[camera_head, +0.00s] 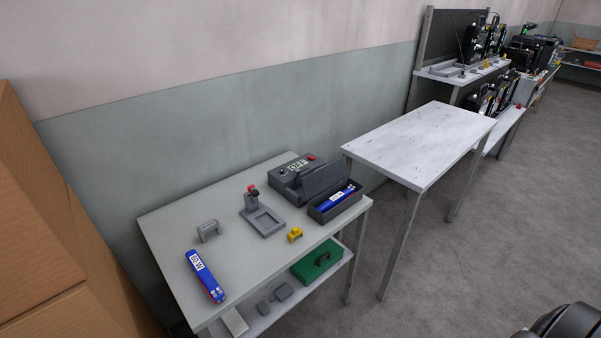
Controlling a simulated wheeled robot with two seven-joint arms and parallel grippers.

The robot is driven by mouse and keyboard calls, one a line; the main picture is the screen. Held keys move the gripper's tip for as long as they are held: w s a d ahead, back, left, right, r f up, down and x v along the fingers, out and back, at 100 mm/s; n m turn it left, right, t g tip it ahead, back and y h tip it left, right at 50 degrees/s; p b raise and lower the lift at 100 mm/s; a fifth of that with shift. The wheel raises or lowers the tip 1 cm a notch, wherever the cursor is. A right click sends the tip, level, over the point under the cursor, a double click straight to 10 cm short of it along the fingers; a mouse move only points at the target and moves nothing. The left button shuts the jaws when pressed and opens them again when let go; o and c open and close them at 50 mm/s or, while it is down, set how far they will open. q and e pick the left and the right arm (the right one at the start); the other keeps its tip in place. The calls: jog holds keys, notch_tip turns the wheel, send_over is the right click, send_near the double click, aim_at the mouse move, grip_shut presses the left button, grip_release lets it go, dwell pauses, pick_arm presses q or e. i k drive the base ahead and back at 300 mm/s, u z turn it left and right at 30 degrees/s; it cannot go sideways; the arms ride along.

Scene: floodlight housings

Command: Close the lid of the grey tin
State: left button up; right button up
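The grey tin (325,215) stands at the right end of the near table. Its lid (322,179) is open and stands up along the tin's back side. A blue and white box (338,198) lies inside the tin. Neither of my grippers shows in the head view.
On the near table (232,261) are a grey device (284,179) with a red button, a grey fixture (265,222), a grey bracket (208,231), a yellow part (295,235) and another blue box (204,275). A green case (309,265) sits below. An empty table (425,140) stands right; cardboard boxes (45,220) stand left.

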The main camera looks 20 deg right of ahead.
aim_at(324, 178)
jog(key=z, duration=1.1)
